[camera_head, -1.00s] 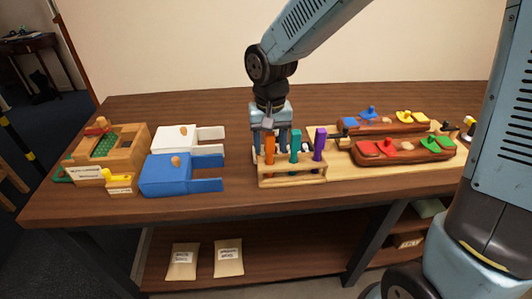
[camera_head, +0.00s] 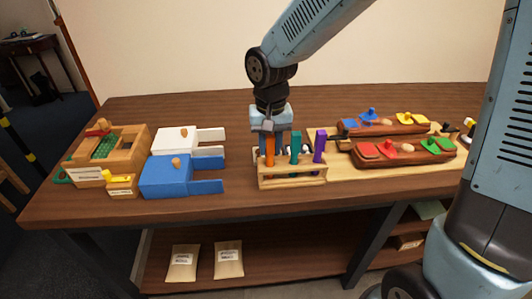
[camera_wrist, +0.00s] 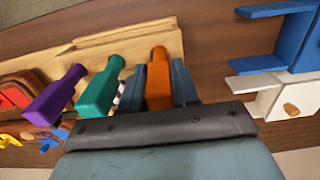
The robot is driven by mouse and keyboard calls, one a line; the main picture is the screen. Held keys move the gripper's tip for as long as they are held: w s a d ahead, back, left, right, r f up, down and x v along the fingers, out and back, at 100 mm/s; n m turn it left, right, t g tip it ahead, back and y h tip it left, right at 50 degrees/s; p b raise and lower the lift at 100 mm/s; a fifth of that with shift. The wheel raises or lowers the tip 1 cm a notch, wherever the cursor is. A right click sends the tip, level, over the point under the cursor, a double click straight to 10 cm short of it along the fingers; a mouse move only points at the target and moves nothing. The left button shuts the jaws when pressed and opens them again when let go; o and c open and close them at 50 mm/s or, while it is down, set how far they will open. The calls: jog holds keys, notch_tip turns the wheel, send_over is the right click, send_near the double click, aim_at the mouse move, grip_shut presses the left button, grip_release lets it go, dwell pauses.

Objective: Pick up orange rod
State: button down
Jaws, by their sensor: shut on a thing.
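The orange rod (camera_head: 270,150) stands upright at the left end of a small light wooden rack (camera_head: 292,182). My gripper (camera_head: 272,142) comes down over it from above, with its fingers shut on the rod's sides. In the wrist view the orange rod (camera_wrist: 159,82) lies between my two blue-grey fingers (camera_wrist: 160,88). The rod's lower end is at the rack; I cannot tell whether it is lifted. A teal rod (camera_head: 295,147) and a purple rod (camera_head: 319,146) stand to its right in the same rack.
A blue box (camera_head: 165,178) and a white box (camera_head: 174,141) stand left of the rack, with a wooden box (camera_head: 85,172) farther left. Brown wooden holders with coloured pieces (camera_head: 405,156) stand to the right. The table front is clear.

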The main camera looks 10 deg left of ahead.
notch_tip(320, 180, up, 10)
dwell(0.6)
jog(key=c, duration=1.3)
grip_release()
jog(key=shift+c, duration=0.2)
jog(key=c, duration=0.3)
jog(key=shift+c, duration=0.4)
